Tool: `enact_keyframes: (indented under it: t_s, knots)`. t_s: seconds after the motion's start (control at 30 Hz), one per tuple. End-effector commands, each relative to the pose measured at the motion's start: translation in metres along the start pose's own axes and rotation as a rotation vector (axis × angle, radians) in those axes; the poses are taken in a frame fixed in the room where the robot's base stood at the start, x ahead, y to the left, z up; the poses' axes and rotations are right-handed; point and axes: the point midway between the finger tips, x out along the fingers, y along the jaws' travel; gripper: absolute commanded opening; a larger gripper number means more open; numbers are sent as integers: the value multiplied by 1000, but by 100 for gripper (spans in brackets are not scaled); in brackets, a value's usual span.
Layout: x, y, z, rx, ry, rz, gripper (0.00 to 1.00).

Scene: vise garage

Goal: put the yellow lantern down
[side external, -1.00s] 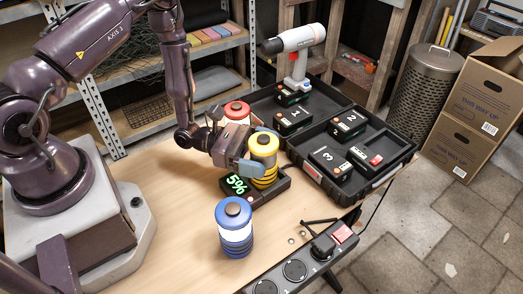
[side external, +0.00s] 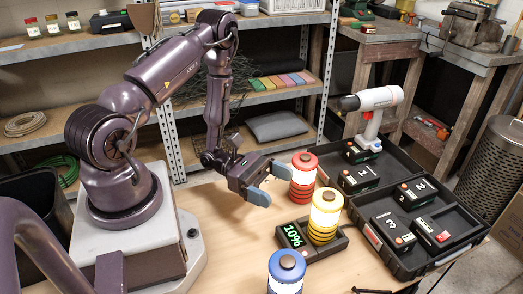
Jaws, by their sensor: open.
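The yellow lantern (side external: 324,222) stands upright on the black charging dock (side external: 313,252), at the right of its green display, which reads 10%. The lantern's body glows white. My gripper (side external: 272,184) is open and empty, to the left of the yellow lantern and apart from it. Its two grey-blue fingers are spread near the red lantern.
A red lantern (side external: 303,180) stands behind the yellow one, and a blue lantern (side external: 286,272) in front, cut by the lower edge. An open black case (side external: 378,222) with numbered batteries lies at the right. A white drill (side external: 371,110) stands behind it. Bare table lies left of the dock.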

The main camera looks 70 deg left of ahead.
Motion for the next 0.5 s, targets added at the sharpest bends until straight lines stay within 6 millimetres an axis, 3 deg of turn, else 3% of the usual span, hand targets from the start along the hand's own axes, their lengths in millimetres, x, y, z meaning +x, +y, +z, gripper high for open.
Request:
enact_keyframes:
  t_s: [0.17, 0.27, 0.5]
  knots:
    - [7, -2, 19, 66, 16, -98, 90]
    - [16, -10, 48, 171, 49, -252, 90]
    - [24, -50, 117, 554, 222, -721, 90]
